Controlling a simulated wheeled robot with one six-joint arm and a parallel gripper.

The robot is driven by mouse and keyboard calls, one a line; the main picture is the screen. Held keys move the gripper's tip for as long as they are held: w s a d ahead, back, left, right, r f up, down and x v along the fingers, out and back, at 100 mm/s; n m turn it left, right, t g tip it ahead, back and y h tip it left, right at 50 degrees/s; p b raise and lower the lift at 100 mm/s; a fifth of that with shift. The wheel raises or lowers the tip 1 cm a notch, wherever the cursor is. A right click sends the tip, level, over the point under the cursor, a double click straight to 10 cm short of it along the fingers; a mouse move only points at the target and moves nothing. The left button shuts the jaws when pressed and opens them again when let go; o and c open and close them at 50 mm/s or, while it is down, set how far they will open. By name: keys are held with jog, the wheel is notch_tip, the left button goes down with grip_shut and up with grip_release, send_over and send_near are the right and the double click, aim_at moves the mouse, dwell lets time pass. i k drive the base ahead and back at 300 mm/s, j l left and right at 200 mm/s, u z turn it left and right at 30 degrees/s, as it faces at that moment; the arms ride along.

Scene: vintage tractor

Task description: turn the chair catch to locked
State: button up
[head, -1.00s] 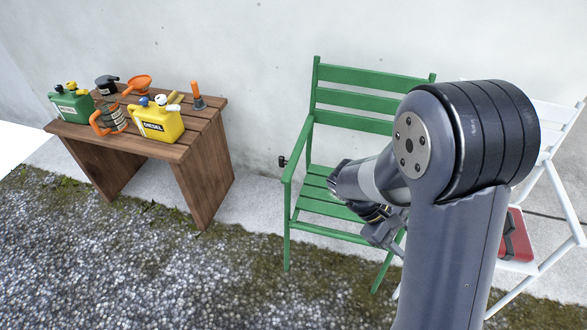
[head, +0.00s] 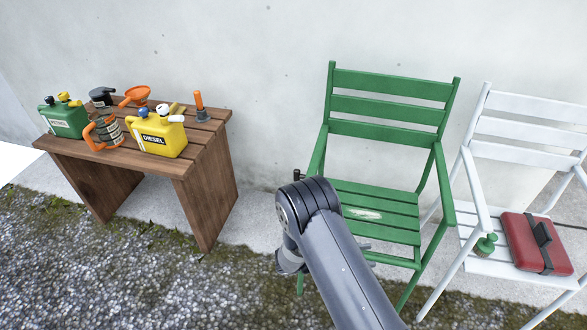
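The green slatted chair (head: 392,128) stands against the wall, right of centre. A small dark catch (head: 297,175) shows at the left side of the chair, by its left armrest. It is too small to tell which way it is turned. My arm crosses in front of the chair's left front and covers part of the seat and left legs. My gripper is at the far end of the arm, below the catch and apart from it in the picture. Its fingers are mostly hidden behind my arm, so its opening does not show.
A wooden bench (head: 190,165) at left holds a green can (head: 66,120), a yellow diesel can (head: 160,138), an orange funnel (head: 137,94) and other items. A white chair (head: 525,128) at right holds a red case (head: 535,243) and a small green object (head: 486,245). Gravel between bench and chair is clear.

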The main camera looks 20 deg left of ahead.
aim_at(297, 175)
jog(key=i+j+z, duration=0.2)
jog(key=j, duration=0.8)
jog(key=j+z, duration=0.2)
jog(key=j, duration=0.8)
jog(key=i+j+z, duration=0.2)
jog(key=i+j, duration=0.15)
jog(key=j, duration=0.3)
